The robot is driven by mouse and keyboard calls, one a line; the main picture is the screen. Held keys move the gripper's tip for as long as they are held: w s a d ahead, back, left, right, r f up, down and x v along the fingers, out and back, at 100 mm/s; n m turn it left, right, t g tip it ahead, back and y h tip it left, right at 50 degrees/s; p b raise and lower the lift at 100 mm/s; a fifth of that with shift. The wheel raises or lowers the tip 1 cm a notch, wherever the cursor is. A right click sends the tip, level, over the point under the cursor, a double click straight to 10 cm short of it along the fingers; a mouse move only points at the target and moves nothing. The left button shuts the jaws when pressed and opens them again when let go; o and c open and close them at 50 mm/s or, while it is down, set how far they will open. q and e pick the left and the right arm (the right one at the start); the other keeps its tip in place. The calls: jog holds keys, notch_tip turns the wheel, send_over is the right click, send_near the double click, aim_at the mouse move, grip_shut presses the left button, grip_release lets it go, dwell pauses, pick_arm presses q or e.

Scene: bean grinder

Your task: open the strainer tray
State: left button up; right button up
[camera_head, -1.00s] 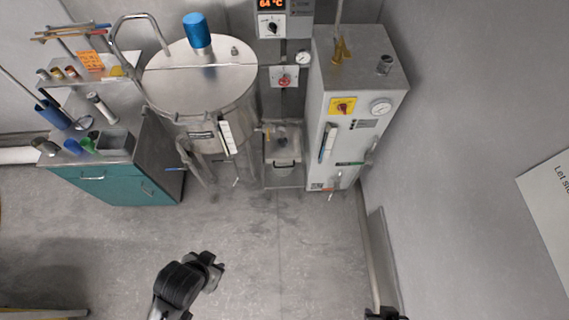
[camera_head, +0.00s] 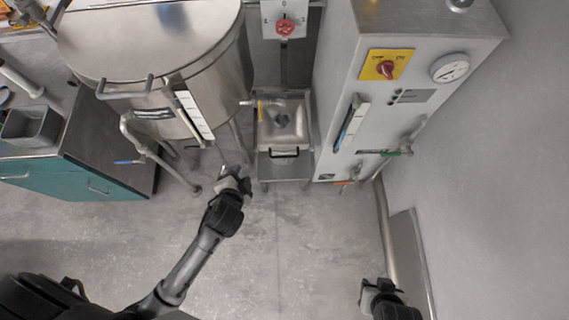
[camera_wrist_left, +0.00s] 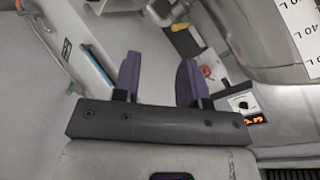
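The strainer tray (camera_head: 283,129) is a small steel box between the big tank and the grey cabinet, with a dark handle (camera_head: 284,154) on its front. A pipe and a yellow-marked valve are at its upper left. My left gripper (camera_head: 236,172) is in front of it, a little left of the handle and apart from it. In the left wrist view its two purple fingers (camera_wrist_left: 157,75) are spread with nothing between them. My right gripper (camera_head: 374,287) is low at the right near the wall, away from the tray; its fingers are too small to read.
The steel tank (camera_head: 165,50) on legs stands at the left of the tray. The grey cabinet (camera_head: 390,105) with a gauge and yellow switch stands at its right. A teal cabinet (camera_head: 80,178) is further left. The floor (camera_head: 300,240) in front is clear.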

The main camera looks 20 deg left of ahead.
aim_at(285, 157)
pick_arm(q)
jog(key=w+d+f+m+t+h+b, duration=0.1)
jog(key=w+d+f+m+t+b, duration=0.15)
jog(key=f+b, duration=0.55)
jog(key=w+d+f+m+t+b, duration=0.1)
jog(key=w+f+m+b, duration=0.2)
jog(key=f+b, duration=0.55)
jog(key=w+d+f+m+t+h+b, duration=0.1)
jog(key=w+d+f+m+t+b, duration=0.15)
jog(key=f+b, duration=0.55)
jog(key=shift+m+g+h, duration=0.3)
jog(key=shift+m+g, duration=0.1)
jog(key=shift+m, duration=0.1)
jog(key=shift+w+a+f+b, duration=0.1)
jog(key=shift+w+f+b, duration=0.7)
jog(key=shift+w, duration=1.5)
jog(key=shift+w+f+b, duration=0.55)
jog(key=shift+w+b, duration=0.45)
jog(key=shift+w, duration=1.3)
jog(key=shift+w+a+f+b, duration=0.1)
jog(key=shift+w+f+b, duration=0.7)
jog(key=shift+w, duration=1.5)
jog(key=shift+r, duration=0.15)
jog(key=shift+c, duration=0.2)
grip_shut()
jog(key=shift+d, duration=0.1)
